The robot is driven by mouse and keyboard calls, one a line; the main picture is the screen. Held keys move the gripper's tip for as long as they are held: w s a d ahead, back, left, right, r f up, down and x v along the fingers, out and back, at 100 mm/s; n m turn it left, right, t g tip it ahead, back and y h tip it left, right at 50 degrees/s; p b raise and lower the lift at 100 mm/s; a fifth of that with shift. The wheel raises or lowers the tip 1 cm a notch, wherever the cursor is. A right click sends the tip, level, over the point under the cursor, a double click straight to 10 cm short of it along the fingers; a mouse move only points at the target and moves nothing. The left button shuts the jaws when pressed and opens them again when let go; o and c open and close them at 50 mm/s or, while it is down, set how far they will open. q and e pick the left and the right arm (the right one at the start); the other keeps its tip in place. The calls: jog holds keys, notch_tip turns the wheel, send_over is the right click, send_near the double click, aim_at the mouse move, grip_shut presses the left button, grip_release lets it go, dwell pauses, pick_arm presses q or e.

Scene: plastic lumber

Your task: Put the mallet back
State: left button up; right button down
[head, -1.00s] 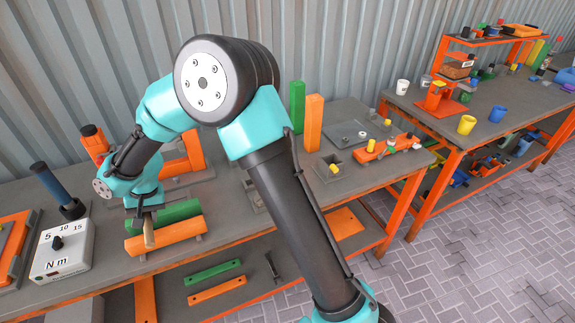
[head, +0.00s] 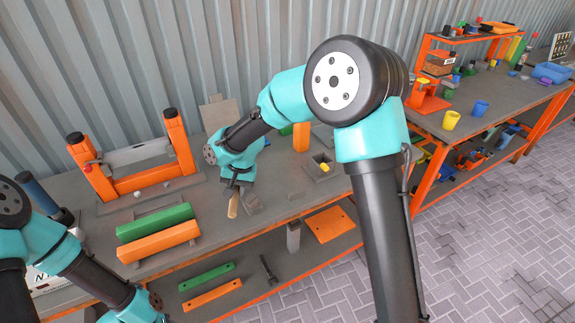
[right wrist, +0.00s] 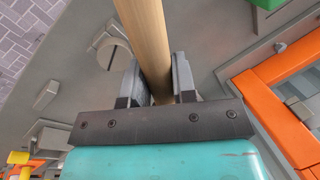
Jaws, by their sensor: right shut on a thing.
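My right gripper (head: 234,186) is shut on the mallet, around its pale wooden handle (head: 233,205). The handle hangs down over the bench, to the right of the green and orange bars. In the right wrist view the handle (right wrist: 148,40) passes between the two grey fingers of the gripper (right wrist: 153,80). I cannot make out the mallet's head in either view. A small grey block-like holder (head: 253,203) is on the bench just right of the handle. My left arm shows at the lower left of the head view, but its gripper is out of view.
The green bar (head: 155,222) and orange bar (head: 158,242) lie side by side on the bench. An orange frame (head: 135,185) stands behind them. A grey box with a yellow piece (head: 318,167) and an upright orange block (head: 301,137) are to the right.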

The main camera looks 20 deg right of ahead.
jog(key=s+d+f+n+g, duration=0.1)
jog(key=s+d+n, duration=0.4)
jog(key=d, duration=0.7)
jog(key=shift+s+d, duration=0.4)
jog(key=shift+s, duration=0.75)
jog(key=w+d, duration=0.1)
jog(key=w, duration=0.3)
jog(key=w+d+f, duration=0.1)
jog(key=w+d, duration=0.1)
jog(key=w, duration=0.3)
jog(key=w+d, duration=0.2)
jog(key=w, duration=0.3)
jog(key=shift+w+d+f, duration=0.2)
jog(key=shift+f, duration=0.05)
jog(key=shift+w, duration=0.1)
jog(key=shift+w+d, duration=0.15)
jog(key=shift+w, duration=0.1)
jog(key=shift+d+x, duration=0.2)
jog(key=shift+x, duration=0.65)
jog(key=shift+d+x, duration=0.2)
jog(key=shift+x, duration=0.7)
